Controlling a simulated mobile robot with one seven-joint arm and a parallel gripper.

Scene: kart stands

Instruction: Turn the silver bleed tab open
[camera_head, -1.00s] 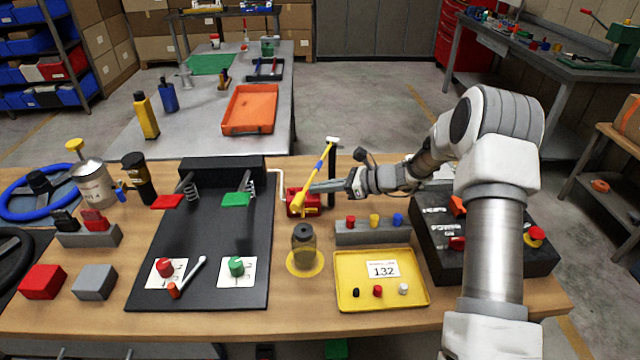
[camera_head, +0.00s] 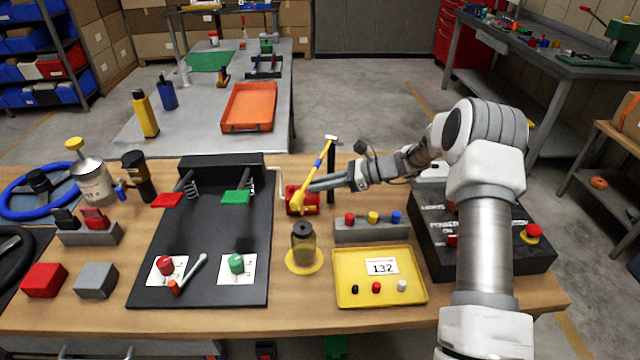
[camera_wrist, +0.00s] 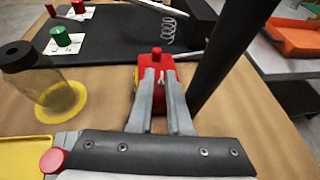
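A red block (camera_head: 308,200) with a red knob on top stands on the bench behind the jar; it also shows in the wrist view (camera_wrist: 157,58). My gripper (camera_head: 314,187) reaches it from the right, its fingers pointing left. In the wrist view my gripper's two grey fingers (camera_wrist: 161,74) lie over the near side of the block, with a narrow gap between them. A small pale piece, perhaps the silver bleed tab (camera_wrist: 161,80), shows in that gap. I cannot tell whether the fingers touch it.
In front are a dark-capped jar (camera_head: 303,243), a grey button bar (camera_head: 372,232) and a yellow tray (camera_head: 345,298). A black pedal board (camera_head: 215,225) is left.

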